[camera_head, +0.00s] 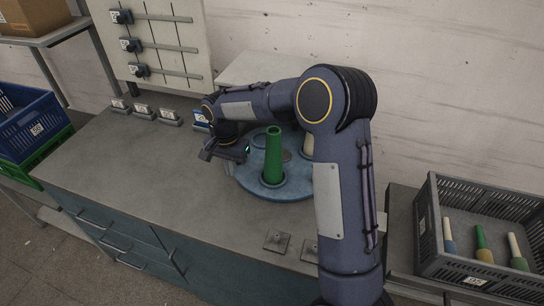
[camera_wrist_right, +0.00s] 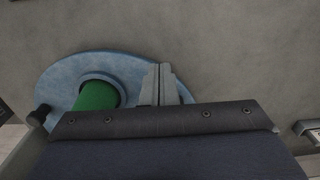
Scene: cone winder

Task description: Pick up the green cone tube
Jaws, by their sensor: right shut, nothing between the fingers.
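The green cone tube (camera_head: 273,157) stands upright on a round blue plate (camera_head: 262,192) on the grey bench. My right gripper (camera_head: 224,153) is just left of the tube in the head view, apart from it. In the right wrist view the tube (camera_wrist_right: 96,97) shows left of the gripper's fingers (camera_wrist_right: 160,84), its lower part hidden by the gripper body. The fingers are together with nothing between them. My left gripper is not in view.
A cream tube (camera_head: 308,146) stands on the plate, partly behind my right arm. A grey crate (camera_head: 452,270) at the right holds several tubes. Small labelled blocks (camera_head: 143,112) line the bench's back left. A blue crate (camera_head: 30,125) is far left. The bench's left front is clear.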

